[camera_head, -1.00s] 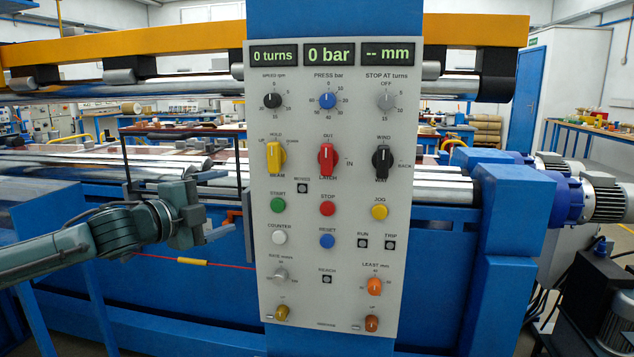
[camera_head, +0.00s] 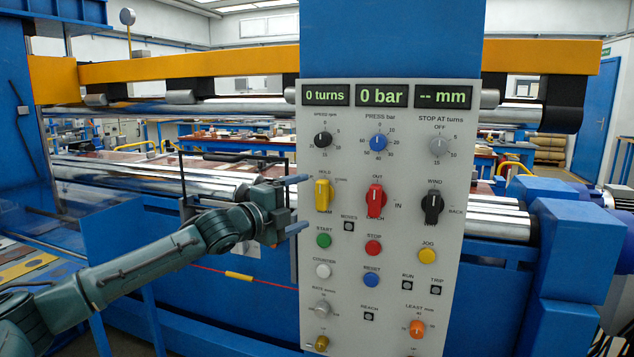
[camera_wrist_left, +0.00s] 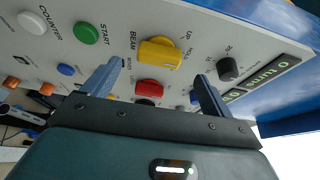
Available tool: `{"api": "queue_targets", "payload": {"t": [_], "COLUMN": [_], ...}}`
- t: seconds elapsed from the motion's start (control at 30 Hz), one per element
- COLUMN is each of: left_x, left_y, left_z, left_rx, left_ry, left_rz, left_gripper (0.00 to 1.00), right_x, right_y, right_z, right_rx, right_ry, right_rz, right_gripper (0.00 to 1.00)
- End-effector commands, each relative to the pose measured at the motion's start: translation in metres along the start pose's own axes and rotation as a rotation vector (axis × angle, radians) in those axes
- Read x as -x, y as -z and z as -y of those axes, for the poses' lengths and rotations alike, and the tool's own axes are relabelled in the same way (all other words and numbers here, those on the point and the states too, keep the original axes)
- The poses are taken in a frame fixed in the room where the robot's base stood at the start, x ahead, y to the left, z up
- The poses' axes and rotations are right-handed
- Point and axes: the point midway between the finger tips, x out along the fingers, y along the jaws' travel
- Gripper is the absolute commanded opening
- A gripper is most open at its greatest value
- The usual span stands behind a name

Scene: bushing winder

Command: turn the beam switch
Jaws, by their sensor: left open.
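The beam switch (camera_head: 322,195) is a yellow lever knob on the left of the grey control panel, with its handle upright at the HOLD mark. It also shows in the left wrist view (camera_wrist_left: 159,52), between and beyond my fingers. My left gripper (camera_head: 297,204) is open and empty, just left of the switch in the head view, its two fingers pointing at the panel. In the left wrist view the gripper (camera_wrist_left: 155,85) has its fingers apart, with the switch clear of both. My right gripper is not in view.
The red latch switch (camera_head: 375,201) and black wind switch (camera_head: 432,204) sit to the right. The green start button (camera_head: 323,241) is below the beam switch. Steel rollers (camera_head: 150,175) and a yellow beam (camera_head: 190,66) lie behind the panel.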

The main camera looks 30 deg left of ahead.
Motion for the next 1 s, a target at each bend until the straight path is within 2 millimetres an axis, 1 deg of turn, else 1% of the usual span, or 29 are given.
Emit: {"api": "queue_targets", "payload": {"t": [0.03,0.2,0.3,0.4,0.53,0.77,1.0], "left_x": [-0.010,-0.039,-0.050,-0.057,-0.060,-0.060,-0.060], "left_y": [0.003,0.002,0.001,0.001,0.001,0.001,0.001], "left_z": [0.007,0.004,0.002,0.001,0.000,-0.001,-0.001], "left_rx": [0.004,0.001,0.001,0.000,-0.001,-0.002,-0.001], "left_ry": [0.005,0.002,0.001,0.001,0.000,-0.001,-0.001], "left_rz": [-0.004,-0.003,-0.001,-0.002,-0.002,-0.002,-0.002], "left_gripper": [0.85,0.85,0.85,0.85,0.85,0.85,0.65], "right_x": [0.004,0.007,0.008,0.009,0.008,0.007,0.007], "right_y": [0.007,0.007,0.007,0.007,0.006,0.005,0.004], "right_z": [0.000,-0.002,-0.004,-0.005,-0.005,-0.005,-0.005], "right_rx": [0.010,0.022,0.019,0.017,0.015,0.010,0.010], "right_ry": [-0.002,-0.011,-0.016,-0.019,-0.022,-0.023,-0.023], "right_rz": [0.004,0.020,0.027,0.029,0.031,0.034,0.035], "right_gripper": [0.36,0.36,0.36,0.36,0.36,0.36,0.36]}}
